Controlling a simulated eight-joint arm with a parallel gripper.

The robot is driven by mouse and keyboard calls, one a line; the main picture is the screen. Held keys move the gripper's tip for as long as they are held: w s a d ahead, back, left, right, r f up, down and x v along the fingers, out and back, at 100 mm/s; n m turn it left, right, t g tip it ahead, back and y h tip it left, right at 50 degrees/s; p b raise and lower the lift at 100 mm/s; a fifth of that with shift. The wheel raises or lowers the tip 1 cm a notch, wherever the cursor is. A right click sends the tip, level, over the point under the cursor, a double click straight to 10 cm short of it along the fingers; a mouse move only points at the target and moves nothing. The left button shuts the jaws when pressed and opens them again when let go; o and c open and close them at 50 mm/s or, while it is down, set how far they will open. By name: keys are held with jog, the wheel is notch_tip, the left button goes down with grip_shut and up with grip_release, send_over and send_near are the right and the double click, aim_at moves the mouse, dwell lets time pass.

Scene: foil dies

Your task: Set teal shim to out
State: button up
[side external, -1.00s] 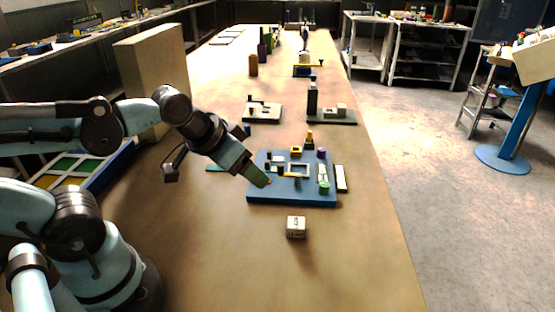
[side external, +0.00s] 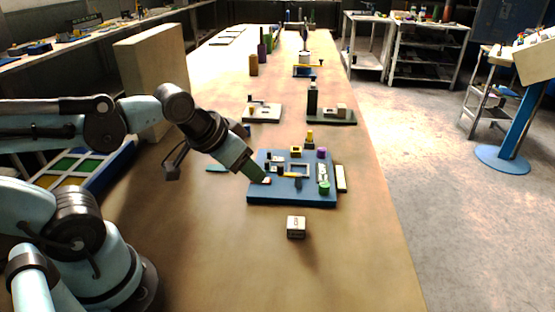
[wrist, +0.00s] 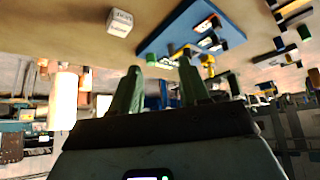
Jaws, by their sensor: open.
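A flat teal piece (side external: 216,168) lies on the table to the left of the blue board; it may be the teal shim, but it is too small to tell. A green round part (side external: 323,187) stands at the board's right front. My gripper (side external: 257,178) is over the left edge of the blue board (side external: 262,198), its fingers tilted down to the right. In the wrist view my gripper (wrist: 160,75) has its two green fingers spread with nothing held between them. The blue board (wrist: 165,38) is beyond the fingertips there. Whether a fingertip touches the board is unclear.
The board carries a white frame (side external: 298,170), a purple knob (side external: 321,153) and a yellow-black part (side external: 310,141). A white die-like block (side external: 296,226) sits in front. A pale strip (side external: 341,178) lies on the right.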

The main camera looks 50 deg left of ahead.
jog(key=w+a+n, duration=0.1)
jog(key=w+a+r+n+g+y, duration=0.1)
jog(key=w, duration=0.1)
jog(key=w+a+n, duration=0.1)
jog(key=w+n, duration=0.1)
jog(key=shift+a+r+g, duration=0.3)
jog(key=shift+a, duration=0.05)
jog(key=n+g+y, duration=0.2)
jog(key=n, duration=0.3)
send_near(267, 162)
jog(key=x, duration=0.9)
jog(key=shift+r, duration=0.1)
jog(key=shift+c, duration=0.5)
grip_shut()
